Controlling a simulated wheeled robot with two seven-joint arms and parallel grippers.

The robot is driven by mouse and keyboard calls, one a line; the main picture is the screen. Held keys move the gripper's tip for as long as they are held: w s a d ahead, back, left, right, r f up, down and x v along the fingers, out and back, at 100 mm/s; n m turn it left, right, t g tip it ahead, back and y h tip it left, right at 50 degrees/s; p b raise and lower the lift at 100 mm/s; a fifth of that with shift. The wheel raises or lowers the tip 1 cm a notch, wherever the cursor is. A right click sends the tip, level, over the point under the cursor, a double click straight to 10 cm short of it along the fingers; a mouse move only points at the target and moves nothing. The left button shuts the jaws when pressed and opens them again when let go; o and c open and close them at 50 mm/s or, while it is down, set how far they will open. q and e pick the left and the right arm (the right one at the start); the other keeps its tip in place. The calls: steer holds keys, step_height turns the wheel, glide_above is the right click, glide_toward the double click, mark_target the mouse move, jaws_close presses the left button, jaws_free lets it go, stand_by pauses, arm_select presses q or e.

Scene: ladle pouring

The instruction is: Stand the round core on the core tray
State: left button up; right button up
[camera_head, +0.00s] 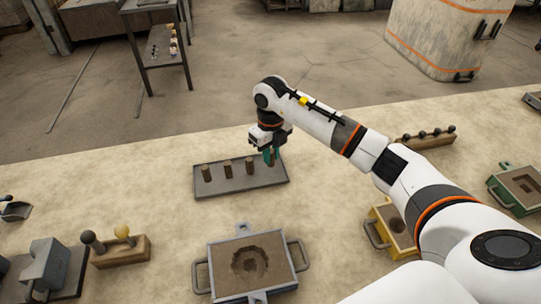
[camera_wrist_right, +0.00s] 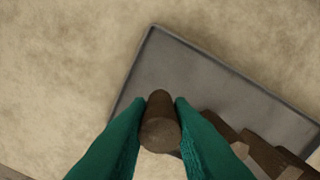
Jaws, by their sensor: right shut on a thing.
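The core tray (camera_head: 240,184) is a grey, low-rimmed tray on the sandy bench; it also shows in the wrist view (camera_wrist_right: 215,75). My right gripper (camera_head: 271,157), with green fingers, is over the tray's right end. In the wrist view my right gripper (camera_wrist_right: 161,112) is shut on the round core (camera_wrist_right: 160,130), a dark brown cylinder. The held core is mostly hidden by the fingers in the head view, and I cannot tell whether its foot touches the tray. Several other brown cores, one of them at the left (camera_head: 207,173), stand in a row on the tray. My left gripper is out of view.
A grey mould box (camera_head: 215,272) with a sand cavity lies in front of the tray. A yellow mould box (camera_head: 376,233) is at the right, partly behind my arm. A wooden block with knobs (camera_head: 122,252) is at the left.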

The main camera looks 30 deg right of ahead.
steer(key=shift+f, duration=0.75)
steer(key=shift+f, duration=0.1)
steer(key=o, duration=0.7)
step_height(320, 180, up, 12)
steer(key=shift+r+b, duration=0.15)
steer(key=shift+b, duration=0.55)
